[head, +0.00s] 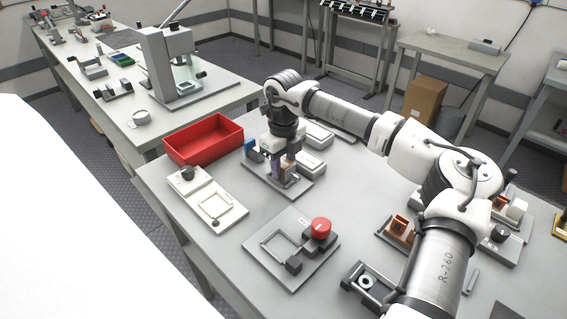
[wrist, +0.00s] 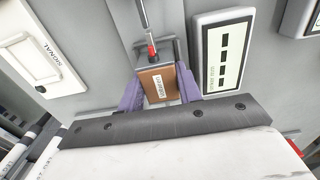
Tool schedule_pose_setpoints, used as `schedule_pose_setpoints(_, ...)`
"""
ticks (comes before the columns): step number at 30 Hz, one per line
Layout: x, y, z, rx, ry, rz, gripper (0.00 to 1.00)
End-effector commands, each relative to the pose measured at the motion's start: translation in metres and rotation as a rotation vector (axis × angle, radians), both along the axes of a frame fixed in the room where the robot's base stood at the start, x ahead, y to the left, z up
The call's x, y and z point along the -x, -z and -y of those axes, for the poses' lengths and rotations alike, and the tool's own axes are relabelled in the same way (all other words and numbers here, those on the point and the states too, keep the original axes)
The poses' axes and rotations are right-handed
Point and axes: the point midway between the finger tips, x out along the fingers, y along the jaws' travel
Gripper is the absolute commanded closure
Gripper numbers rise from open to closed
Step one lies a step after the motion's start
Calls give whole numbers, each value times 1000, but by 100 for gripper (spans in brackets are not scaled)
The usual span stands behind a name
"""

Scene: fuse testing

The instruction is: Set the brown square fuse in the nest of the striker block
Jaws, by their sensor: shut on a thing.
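The brown square fuse (wrist: 157,86), with a pale label on its top, sits between the purple finger pads of my gripper (wrist: 160,93) in the wrist view. A rod with a red tip (wrist: 151,50) stands right by the fuse's far edge; I cannot tell if they touch. In the head view my gripper (head: 282,170) is low over a grey plate fixture (head: 258,184), which appears to be the striker block. The nest is hidden under the fuse and fingers, so I cannot tell whether the fuse is seated.
A white plate with a square frame (head: 237,213) lies to the left. A grey plate with a red knob (head: 321,228) lies in front. A red bin (head: 205,141) stands at the back left. A white box with black bars (wrist: 224,52) is close on the right.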

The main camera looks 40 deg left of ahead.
Motion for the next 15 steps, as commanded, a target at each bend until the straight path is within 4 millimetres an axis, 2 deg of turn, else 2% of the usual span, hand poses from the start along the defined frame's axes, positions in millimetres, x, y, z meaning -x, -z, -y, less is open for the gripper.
schedule_pose_setpoints(14,0,10,0,-1,0,0,93)
schedule_pose_setpoints(15,0,9,0,-1,0,0,60)
